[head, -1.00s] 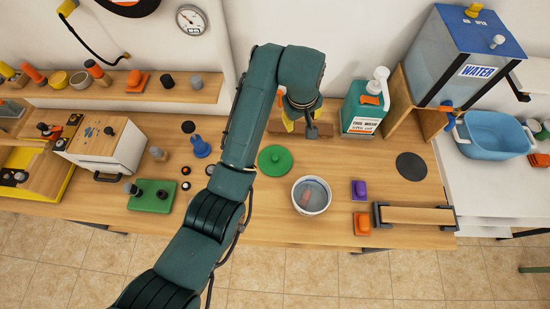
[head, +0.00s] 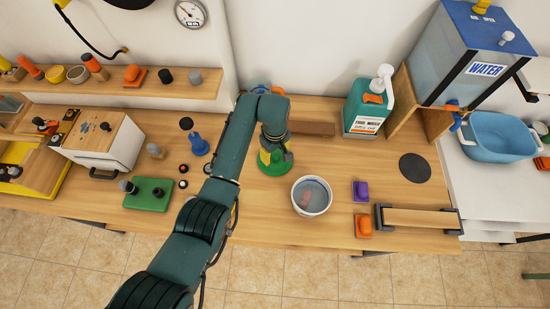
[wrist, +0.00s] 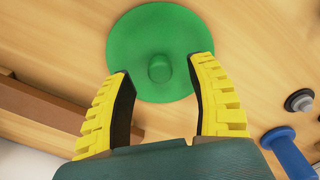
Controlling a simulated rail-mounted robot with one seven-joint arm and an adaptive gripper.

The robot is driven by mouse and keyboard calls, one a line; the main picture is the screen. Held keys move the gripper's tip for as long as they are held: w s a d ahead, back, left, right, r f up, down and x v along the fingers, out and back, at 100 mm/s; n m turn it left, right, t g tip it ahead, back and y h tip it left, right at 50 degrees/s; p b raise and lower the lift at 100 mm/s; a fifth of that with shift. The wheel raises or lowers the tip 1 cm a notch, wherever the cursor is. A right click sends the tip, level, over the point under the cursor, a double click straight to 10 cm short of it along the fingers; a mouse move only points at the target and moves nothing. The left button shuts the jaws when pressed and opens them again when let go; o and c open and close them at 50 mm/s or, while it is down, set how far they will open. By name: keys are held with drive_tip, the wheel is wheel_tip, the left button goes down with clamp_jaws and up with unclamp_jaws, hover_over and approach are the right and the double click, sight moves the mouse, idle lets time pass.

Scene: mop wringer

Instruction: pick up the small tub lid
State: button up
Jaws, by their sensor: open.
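The small tub lid, a round green disc with a short knob in its middle, lies flat on the wooden worktop and shows in the head view (head: 272,170) and the wrist view (wrist: 158,28). My gripper (head: 277,158) is above the lid and partly covers it in the head view. In the wrist view its two yellow fingers (wrist: 160,76) are spread wide and empty, with the knob between and just beyond their tips. The exact height above the knob is hard to tell.
A white tub (head: 326,196) of liquid with a reddish thing inside stands right of the lid. A brown wooden block (head: 312,129) lies behind. Blue (head: 199,146) and dark pieces stand to the left. Purple (head: 360,191) and orange (head: 363,225) blocks sit right of the tub.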

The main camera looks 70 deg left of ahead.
wheel_tip(320, 180, down, 2)
drive_tip(key=shift+f, duration=0.2)
drive_tip(key=shift+c, duration=0.4)
clamp_jaws()
